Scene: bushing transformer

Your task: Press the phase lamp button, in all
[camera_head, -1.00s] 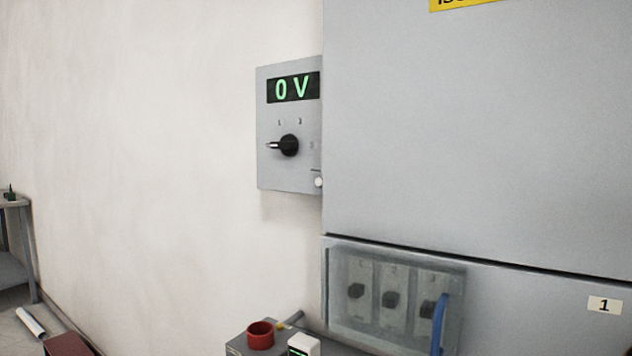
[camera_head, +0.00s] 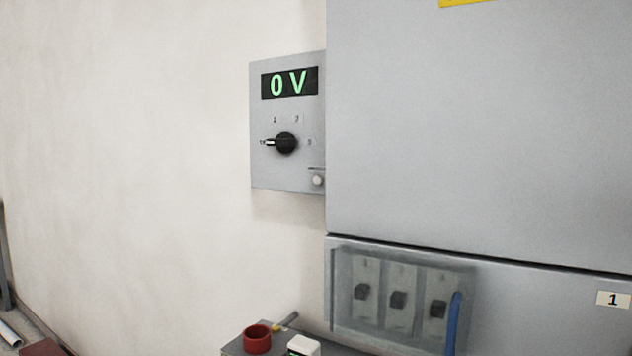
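A grey wall panel (camera_head: 262,178) hangs on the pale wall left of the cabinet. Its dark display (camera_head: 289,83) reads "0 V" in green. Below the display is a black rotary knob (camera_head: 286,143) with its pointer turned left, among small position marks. A small round whitish button (camera_head: 318,180) sits at the panel's lower right, under a short dark label line too small to read. The cabinet edge is close beside the button. My gripper is not in view.
A large grey cabinet (camera_head: 470,130) fills the right side. A clear cover with several dark switches (camera_head: 398,299) and a blue handle (camera_head: 453,325) is on its lower part. A red cup-like object (camera_head: 257,339) stands on a grey surface at the bottom.

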